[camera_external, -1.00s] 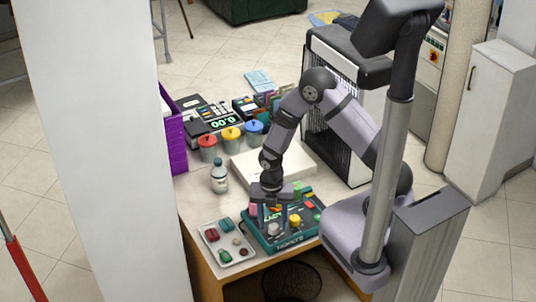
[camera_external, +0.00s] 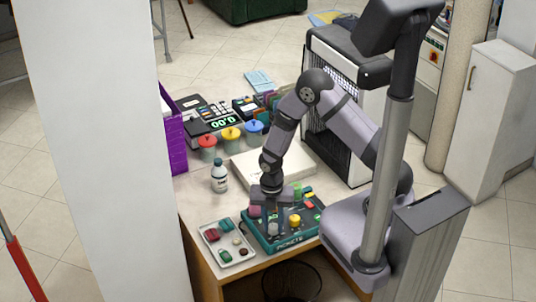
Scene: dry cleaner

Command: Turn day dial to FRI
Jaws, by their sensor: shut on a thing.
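A teal-edged dark panel (camera_external: 288,243) with lettering on its front edge lies near the front of the table and carries several coloured parts. My gripper (camera_external: 271,213) points down over the panel's left-middle part and is shut on what appears to be the day dial. A pale round part (camera_external: 273,228) shows just below the fingers, and I cannot tell whether it belongs to the dial. The fingers hide most of the dial, and its day marks are too small to read. A yellow knob (camera_external: 295,221) stands just right of the gripper.
A pale tray (camera_external: 243,257) with small red, green and dark pieces lies left of the panel. Red (camera_external: 207,148), yellow (camera_external: 231,140) and blue (camera_external: 254,133) lidded jars and a white flat box (camera_external: 245,172) are farther back.

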